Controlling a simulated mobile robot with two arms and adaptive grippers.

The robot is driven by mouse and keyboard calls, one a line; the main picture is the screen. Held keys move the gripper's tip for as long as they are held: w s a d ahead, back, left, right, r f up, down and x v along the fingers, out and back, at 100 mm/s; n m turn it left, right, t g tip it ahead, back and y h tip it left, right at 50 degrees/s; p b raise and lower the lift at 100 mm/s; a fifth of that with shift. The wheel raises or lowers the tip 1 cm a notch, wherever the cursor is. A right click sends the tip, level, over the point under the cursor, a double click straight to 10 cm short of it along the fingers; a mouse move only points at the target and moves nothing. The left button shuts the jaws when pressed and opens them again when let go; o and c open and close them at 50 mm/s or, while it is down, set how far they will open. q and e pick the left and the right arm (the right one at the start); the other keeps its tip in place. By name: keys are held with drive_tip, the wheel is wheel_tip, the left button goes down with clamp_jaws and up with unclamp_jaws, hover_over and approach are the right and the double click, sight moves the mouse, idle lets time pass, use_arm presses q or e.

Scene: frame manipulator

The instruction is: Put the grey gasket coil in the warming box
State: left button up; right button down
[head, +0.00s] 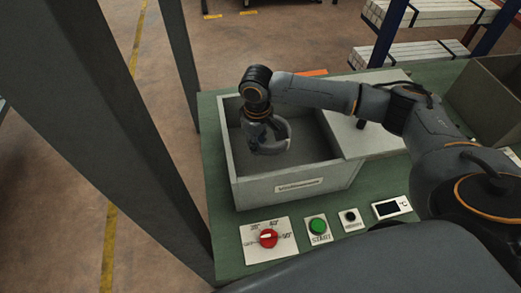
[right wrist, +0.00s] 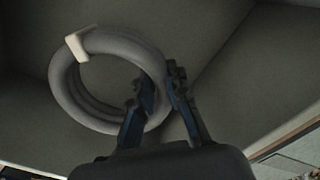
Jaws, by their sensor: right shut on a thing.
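The warming box (head: 238,183) is a pale grey box with a label on its front, open on its left part. A pale lid (head: 372,138) covers its right part. My right gripper (head: 266,140) reaches down into the open part. In the right wrist view its fingers (right wrist: 158,88) are shut on the right side of the grey gasket coil (right wrist: 64,88), a ring of several turns with a white band (right wrist: 77,46). The coil shows in the head view (head: 285,130) at the gripper, inside the box walls. I cannot tell whether it touches the floor. My left gripper is not in view.
The box stands on a green bench (head: 226,230). In front are a red knob (head: 268,238), a green START button (head: 318,226), a small black button (head: 350,217) and a temperature display (head: 391,207). Another grey bin (head: 488,95) is at the right. A dark post stands at the left.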

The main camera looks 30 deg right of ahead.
sight(258, 160)
drive_tip(key=shift+f, duration=0.4)
wheel_tip(258, 160, down, 3)
drive_tip(key=shift+w+f+p, duration=0.1)
drive_tip(key=shift+f+p, duration=0.05)
drive_tip(key=shift+p, duration=0.2)
drive_tip(key=shift+f, duration=0.3)
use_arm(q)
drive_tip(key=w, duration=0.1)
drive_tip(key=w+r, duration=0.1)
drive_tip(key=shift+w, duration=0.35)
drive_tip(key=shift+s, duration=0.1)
use_arm(e)
drive_tip(key=c, duration=1.3)
unclamp_jaws()
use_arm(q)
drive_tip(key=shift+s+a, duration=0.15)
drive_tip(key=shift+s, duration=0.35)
use_arm(e)
drive_tip(key=shift+r, duration=0.1)
